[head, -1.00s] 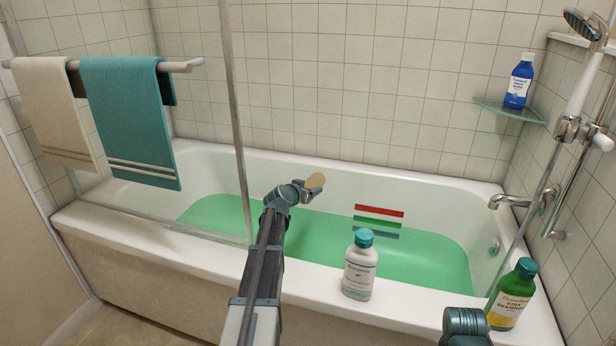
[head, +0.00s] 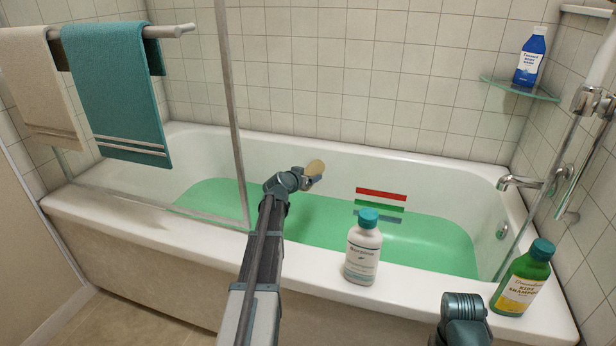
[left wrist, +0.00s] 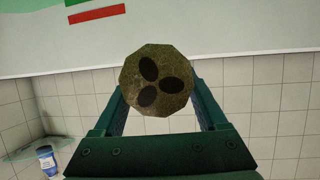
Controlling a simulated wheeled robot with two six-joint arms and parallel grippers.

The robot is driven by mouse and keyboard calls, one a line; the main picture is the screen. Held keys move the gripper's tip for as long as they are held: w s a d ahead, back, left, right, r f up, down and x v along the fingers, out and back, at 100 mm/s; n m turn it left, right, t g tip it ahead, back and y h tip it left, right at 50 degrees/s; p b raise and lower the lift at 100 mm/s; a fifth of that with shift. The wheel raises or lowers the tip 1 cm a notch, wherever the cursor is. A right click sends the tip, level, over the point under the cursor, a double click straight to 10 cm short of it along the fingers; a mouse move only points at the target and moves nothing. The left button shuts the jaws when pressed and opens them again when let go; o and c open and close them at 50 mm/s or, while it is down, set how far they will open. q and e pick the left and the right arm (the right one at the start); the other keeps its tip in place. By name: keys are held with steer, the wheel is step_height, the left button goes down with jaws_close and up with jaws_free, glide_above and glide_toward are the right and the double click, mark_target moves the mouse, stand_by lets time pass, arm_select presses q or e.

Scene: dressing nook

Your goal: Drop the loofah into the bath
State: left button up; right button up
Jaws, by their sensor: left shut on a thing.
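The loofah (head: 315,168) is a tan, rounded piece at the tip of my left gripper (head: 308,181) in the head view. My left gripper is shut on it and holds it over the bath (head: 150,222), above the green water (head: 320,226). In the left wrist view the loofah (left wrist: 157,79) shows its brown end with dark oval holes, between the two fingers of the left gripper (left wrist: 158,100). Of my right arm only a joint shows at the bottom right of the head view; its gripper is not seen.
A white bottle (head: 362,252) with a teal cap and a green shampoo bottle (head: 523,282) stand on the front rim. A glass screen edge (head: 233,120) rises left of my left arm. Towels (head: 115,85) hang at left. A blue bottle (head: 529,58) stands on a corner shelf.

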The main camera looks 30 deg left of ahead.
arm_select(q)
steer(key=shift+f+b, duration=0.45)
steer(key=shift+f, duration=0.4)
arm_select(e)
steer(key=shift+f, duration=0.85)
arm_select(q)
steer(key=o, duration=1.2)
steer(key=shift+o, duration=0.2)
steer(key=p+v, duration=0.5)
steer(key=v, duration=0.9)
arm_select(e)
step_height(320, 180, up, 5)
steer(key=shift+r, duration=0.15)
arm_select(q)
step_height(320, 180, up, 9)
steer(key=p, duration=0.9)
arm_select(e)
step_height(320, 180, up, 9)
